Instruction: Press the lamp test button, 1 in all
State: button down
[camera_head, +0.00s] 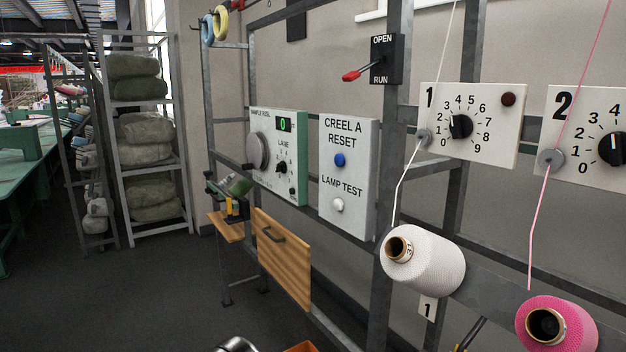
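The lamp test button (337,205) is a small white round button low on a light grey panel (329,225), under the words LAMP TEST. A blue button (339,159) sits above it on the same panel, under the words CREEL A RESET. Nothing covers either button. I cannot make out my gripper in this view. Only a shiny rounded piece shows at the bottom edge, and I cannot tell what it is.
A panel with a green display (284,125) and dial is left of the button panel. A red lever (358,74) is above. Numbered dial plates (490,110) and white (432,265) and pink (560,325) yarn cones are right. A wooden drawer front (283,262) is below left.

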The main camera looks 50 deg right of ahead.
aim_at(338, 203)
jog(key=z, duration=1.7)
